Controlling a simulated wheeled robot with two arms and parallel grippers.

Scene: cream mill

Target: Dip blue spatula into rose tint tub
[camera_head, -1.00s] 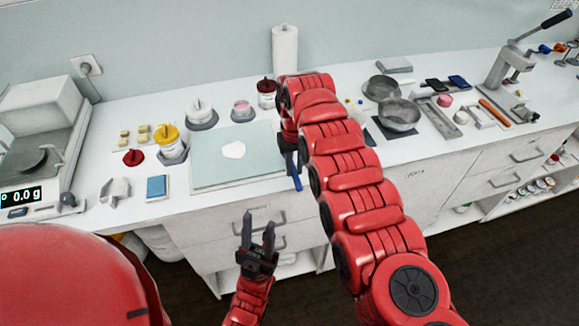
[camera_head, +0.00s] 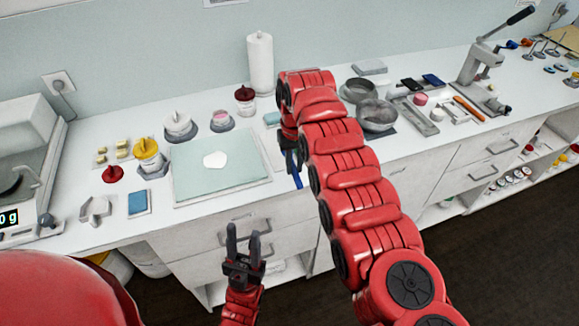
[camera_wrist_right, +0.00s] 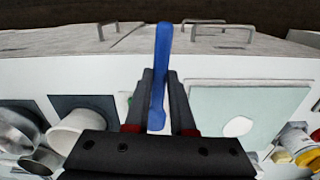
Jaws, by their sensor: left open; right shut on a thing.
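My right gripper (camera_head: 291,160) is shut on the blue spatula (camera_wrist_right: 161,75) and holds it above the front part of the counter. In the head view the blue end of the spatula (camera_head: 297,179) hangs below the fingers, beside the pale green mat. A white tub with pink contents (camera_head: 221,119), looking like the rose tint tub, stands open in a dark holder behind the mat, left of and apart from the spatula. My left gripper (camera_head: 243,246) is open and empty in front of the drawers. My right arm hides part of the counter.
The green mat (camera_head: 190,185) bears a white blob. White (camera_head: 177,123), yellow-lidded (camera_head: 148,152) and dark-red-lidded tubs (camera_head: 245,102) stand around it. A red lid (camera_head: 113,174) lies left. A paper roll (camera_head: 260,62) stands behind; metal bowls (camera_head: 376,116) are right of my arm.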

